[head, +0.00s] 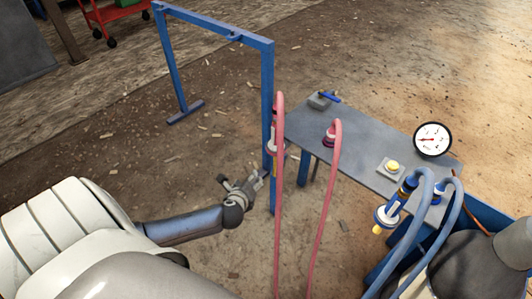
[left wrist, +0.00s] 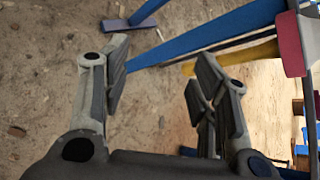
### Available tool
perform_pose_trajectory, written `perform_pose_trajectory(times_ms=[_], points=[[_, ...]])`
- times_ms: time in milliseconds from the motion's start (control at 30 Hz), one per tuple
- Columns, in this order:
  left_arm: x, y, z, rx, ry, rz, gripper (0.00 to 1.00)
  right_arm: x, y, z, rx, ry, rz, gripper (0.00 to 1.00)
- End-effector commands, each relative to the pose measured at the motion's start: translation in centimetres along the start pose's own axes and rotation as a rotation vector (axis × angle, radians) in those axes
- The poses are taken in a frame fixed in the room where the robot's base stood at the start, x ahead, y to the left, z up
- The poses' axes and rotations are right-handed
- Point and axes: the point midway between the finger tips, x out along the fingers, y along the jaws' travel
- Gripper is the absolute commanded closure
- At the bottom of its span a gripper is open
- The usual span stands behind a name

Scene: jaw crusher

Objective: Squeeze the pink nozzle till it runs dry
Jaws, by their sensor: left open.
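The pink nozzle (head: 273,143) hangs upright at the left end of the grey table, close to the blue frame's near post. A pink hose (head: 279,200) loops over beside it and runs down. My left gripper (head: 257,176) is open and empty, a little below and left of the nozzle. My right gripper does not show.
The blue frame (head: 267,90) stands just beyond my left gripper. The grey table (head: 360,145) bears a second pink hose fitting (head: 330,137), a yellow button (head: 392,166) and a gauge (head: 432,139). A blue nozzle (head: 396,200) with blue hoses is at right. Ground at left is mostly open.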

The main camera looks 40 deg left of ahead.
Motion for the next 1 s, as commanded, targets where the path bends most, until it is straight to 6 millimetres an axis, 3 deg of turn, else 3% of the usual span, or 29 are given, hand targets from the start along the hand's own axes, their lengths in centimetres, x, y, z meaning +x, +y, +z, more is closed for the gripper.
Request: perform_pose_trajectory(times_ms=[33, 67, 200, 300, 500, 600, 767, 1000], points=[[0.8, -1.3, 0.2, 0.097, -0.05, -0.06, 0.45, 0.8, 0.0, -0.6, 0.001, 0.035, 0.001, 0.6], [0.5, -2.5, 0.8, 0.157, -0.082, -0.092, 0.45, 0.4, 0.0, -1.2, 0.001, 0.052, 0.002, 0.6], [-1.7, -7.1, 3.2, 0.405, -0.242, -0.212, 0.45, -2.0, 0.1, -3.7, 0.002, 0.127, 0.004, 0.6], [-3.8, -9.6, 4.4, 0.535, -0.346, -0.27, 0.45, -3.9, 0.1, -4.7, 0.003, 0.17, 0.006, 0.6], [-7.1, -12.2, 5.8, 0.675, -0.478, -0.327, 0.45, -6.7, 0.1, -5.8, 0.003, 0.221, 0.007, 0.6], [-7.7, -12.7, 6.1, 0.699, -0.503, -0.333, 0.45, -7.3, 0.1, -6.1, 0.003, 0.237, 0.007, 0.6], [-6.8, -13.5, 6.8, 0.703, -0.51, -0.335, 0.45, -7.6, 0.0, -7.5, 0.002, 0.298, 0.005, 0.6], [-3.2, -15.4, 8.1, 0.699, -0.51, -0.335, 0.45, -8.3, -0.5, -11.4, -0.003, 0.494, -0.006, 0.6]])
